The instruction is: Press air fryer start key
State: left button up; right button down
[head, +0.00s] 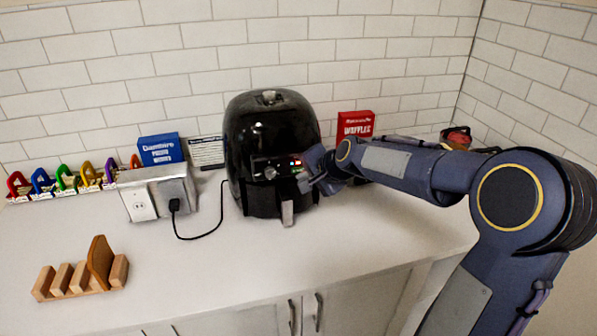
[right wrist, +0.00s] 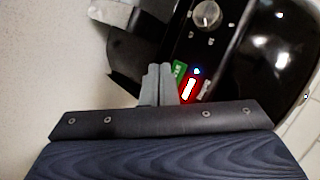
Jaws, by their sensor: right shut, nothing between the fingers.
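The black air fryer (head: 262,125) stands on the white counter against the tiled wall. Its front panel has a round knob (head: 270,172) and small lit keys (head: 296,163). In the right wrist view the knob (right wrist: 207,15) is at the top, with a green key (right wrist: 179,70) and a lit red key (right wrist: 189,90) below it. My right gripper (head: 303,182) is shut and empty, at the right side of the panel. In the right wrist view its fingertips (right wrist: 160,70) are just left of the green key; I cannot tell whether they touch the panel. My left gripper is not in view.
The fryer's handle (head: 287,212) juts out at the front. An outlet box (head: 157,194) with a plugged-in black cord (head: 205,234) stands to the left. A wooden rack (head: 82,274) is at front left. A red box (head: 355,124) stands behind my right arm.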

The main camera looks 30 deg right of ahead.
jog(key=s, duration=0.2)
jog(key=s+a+b, duration=0.1)
jog(key=s, duration=0.1)
jog(key=shift+s, duration=0.4)
dwell(1.5)
